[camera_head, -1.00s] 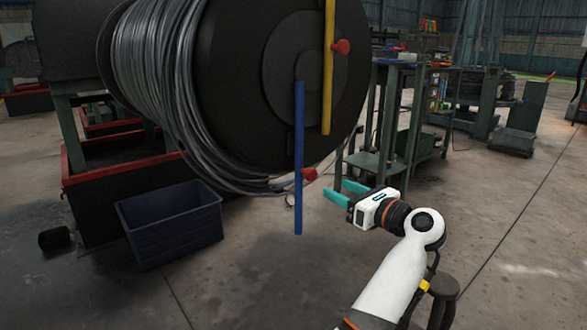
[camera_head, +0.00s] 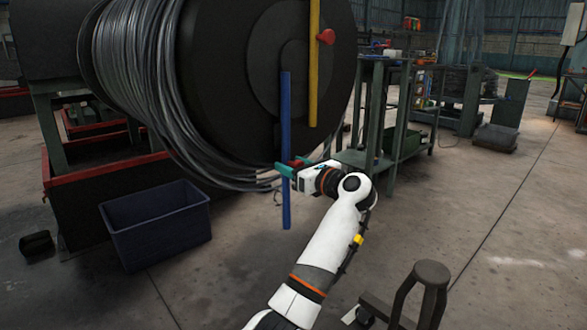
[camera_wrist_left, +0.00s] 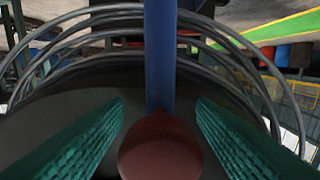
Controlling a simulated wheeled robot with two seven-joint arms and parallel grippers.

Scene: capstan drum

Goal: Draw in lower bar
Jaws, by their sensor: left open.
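The lower bar is a blue bar (camera_head: 286,120) standing upright against the dark face of the drum (camera_head: 232,75). Its red knob (camera_wrist_left: 160,150) shows large in the left wrist view, with the blue bar (camera_wrist_left: 160,55) behind it. My left gripper (camera_head: 284,167) is open at the bar's knob. In the left wrist view its teal fingers (camera_wrist_left: 160,104) lie one on each side of the knob, with gaps visible. In the head view the gripper mostly hides the knob. My right gripper is not in view.
A yellow bar (camera_head: 313,70) with its own red knob (camera_head: 326,37) is higher on the drum face. Grey wire (camera_head: 130,70) is wound on the drum. A dark blue crate (camera_head: 155,225) stands on the floor at left. A stool (camera_head: 431,275) stands at lower right.

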